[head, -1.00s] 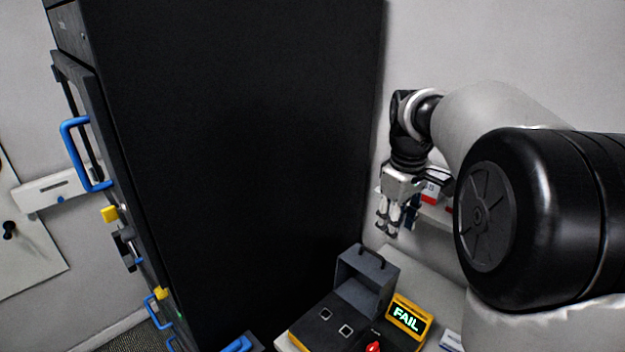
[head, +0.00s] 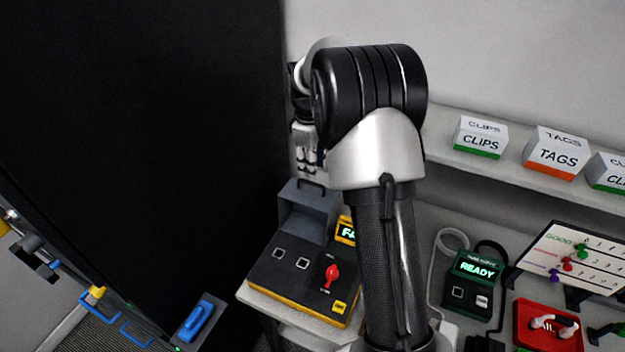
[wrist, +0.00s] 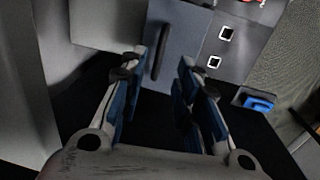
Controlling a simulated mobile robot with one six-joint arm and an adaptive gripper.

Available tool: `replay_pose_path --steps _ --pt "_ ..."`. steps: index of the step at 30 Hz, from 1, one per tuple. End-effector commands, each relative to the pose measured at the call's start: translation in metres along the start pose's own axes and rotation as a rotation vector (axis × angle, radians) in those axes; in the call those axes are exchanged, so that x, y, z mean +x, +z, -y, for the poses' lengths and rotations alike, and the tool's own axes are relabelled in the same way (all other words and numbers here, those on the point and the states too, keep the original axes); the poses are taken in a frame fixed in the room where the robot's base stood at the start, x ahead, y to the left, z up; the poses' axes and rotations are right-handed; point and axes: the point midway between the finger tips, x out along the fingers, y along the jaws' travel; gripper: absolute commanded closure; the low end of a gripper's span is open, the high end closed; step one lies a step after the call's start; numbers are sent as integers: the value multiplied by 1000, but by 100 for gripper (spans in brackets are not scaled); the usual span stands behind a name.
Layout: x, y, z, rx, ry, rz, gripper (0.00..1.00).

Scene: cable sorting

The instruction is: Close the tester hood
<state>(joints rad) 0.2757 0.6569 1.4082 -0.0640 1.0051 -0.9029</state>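The tester (head: 262,277) is a dark box with yellow trim, two square sockets and a red knob. Its grey hood (head: 300,222) stands raised at the back, with a black handle (head: 311,184) on top. The hood also shows in the wrist view (wrist: 192,42). My gripper (head: 306,170) points down just above the hood. In the wrist view my gripper (wrist: 158,68) is open and empty, its blue-padded fingers on either side of the handle (wrist: 162,52). I cannot tell whether they touch it. My arm partly hides the tester's yellow display (head: 345,231).
A tall black cabinet (head: 150,140) stands close on the left. A green READY tester (head: 474,280), a red box (head: 545,328) and a labelled panel (head: 575,258) stand to the right. CLIPS (head: 480,138) and TAGS (head: 556,153) boxes sit on the shelf behind.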

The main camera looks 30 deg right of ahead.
Motion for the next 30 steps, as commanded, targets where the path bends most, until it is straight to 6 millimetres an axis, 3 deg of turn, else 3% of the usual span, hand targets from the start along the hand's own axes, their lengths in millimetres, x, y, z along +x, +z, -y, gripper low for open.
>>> replay_pose_path --steps 3,10,22,30 --pt "26 0 0 0 -1 1 70" --pt "54 0 0 1 -1 1 70" --pt "59 0 0 1 1 -1 71" --pt "59 0 0 0 1 -1 89"
